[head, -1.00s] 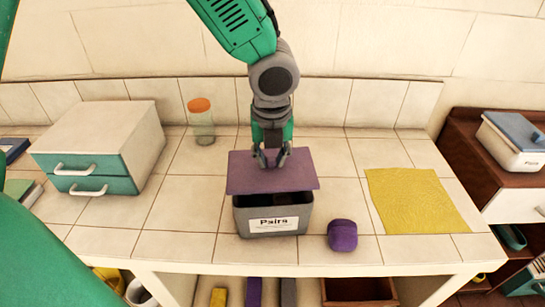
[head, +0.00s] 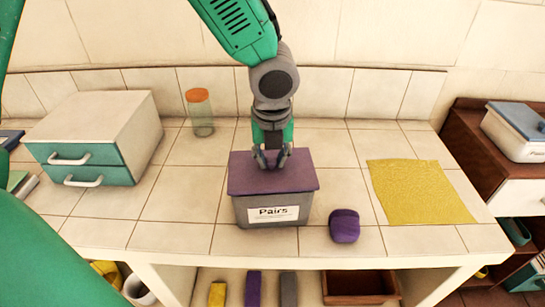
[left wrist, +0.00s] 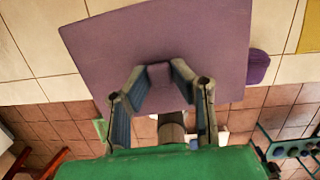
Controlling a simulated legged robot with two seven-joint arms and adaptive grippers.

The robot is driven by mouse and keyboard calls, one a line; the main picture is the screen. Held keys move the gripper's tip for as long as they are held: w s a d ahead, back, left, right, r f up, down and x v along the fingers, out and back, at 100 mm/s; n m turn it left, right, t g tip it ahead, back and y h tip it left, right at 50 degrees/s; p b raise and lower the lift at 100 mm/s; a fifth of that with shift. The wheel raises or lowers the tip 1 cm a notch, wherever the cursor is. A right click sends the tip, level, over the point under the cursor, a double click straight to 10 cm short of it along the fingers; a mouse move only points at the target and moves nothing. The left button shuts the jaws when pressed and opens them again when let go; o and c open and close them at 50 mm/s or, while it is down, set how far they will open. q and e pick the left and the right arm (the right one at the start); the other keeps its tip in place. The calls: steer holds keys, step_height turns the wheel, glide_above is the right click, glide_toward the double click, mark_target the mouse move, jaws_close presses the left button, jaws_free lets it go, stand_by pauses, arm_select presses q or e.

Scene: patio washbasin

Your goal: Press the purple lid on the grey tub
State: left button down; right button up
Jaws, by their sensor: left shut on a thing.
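No gap shows between lid and rim at the front; the back rim is hidden. My left gripper (head: 271,163) is above the lid, its fingers shut on the lid's small purple knob. In the left wrist view the gripper (left wrist: 161,80) holds this knob, and the lid (left wrist: 200,40) fills the middle and covers the tub. My right gripper is not in view.
A purple rounded object (head: 344,226) sits just right of the tub. A yellow cloth (head: 420,192) lies farther right. A jar with an orange lid (head: 200,112) and a small drawer unit (head: 95,140) stand to the left. Bare tiles lie between.

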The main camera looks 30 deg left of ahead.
arm_select(q)
steer(key=shift+s+r+p, duration=0.1)
steer(key=shift+p, duration=0.35)
steer(key=shift+f+p, duration=0.3)
steer(key=shift+p, duration=0.75)
stand_by(1.9)
stand_by(0.4)
steer(key=c, duration=0.8)
jaws_free()
steer(key=shift+c, duration=0.2)
step_height(320, 180, up, 5)
steer(key=p, duration=0.5)
steer(key=shift+f, duration=0.1)
steer(key=shift+r+p, duration=1.15)
steer(key=shift+p, duration=0.1)
